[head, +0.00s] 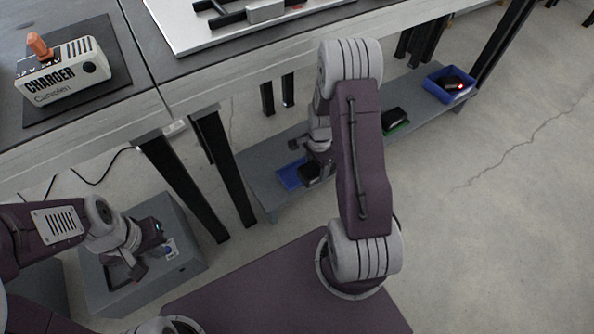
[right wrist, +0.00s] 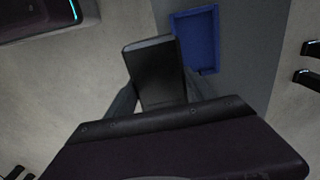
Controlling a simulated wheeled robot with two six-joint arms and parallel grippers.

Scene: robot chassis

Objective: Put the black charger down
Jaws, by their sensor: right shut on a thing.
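The black charger (right wrist: 155,72) is a dark block held between the fingers of my right gripper (right wrist: 158,98) in the right wrist view. In the head view the charger (head: 312,174) shows small and dark under my right gripper (head: 316,160), partly hidden by the arm. It is beside a blue tray (head: 289,176) on the low grey shelf (head: 262,186). The tray also shows in the right wrist view (right wrist: 211,42), just right of the charger. I cannot tell whether the charger touches the shelf. My left gripper (head: 137,268) is over a grey box at lower left; its fingers are unclear.
Farther along the shelf are a green tray (head: 397,130) with a black block and a blue bin (head: 436,90) with a dark red-lit item. A white charger unit (head: 62,78) sits on the workbench above. Table legs (head: 222,165) stand left of the shelf.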

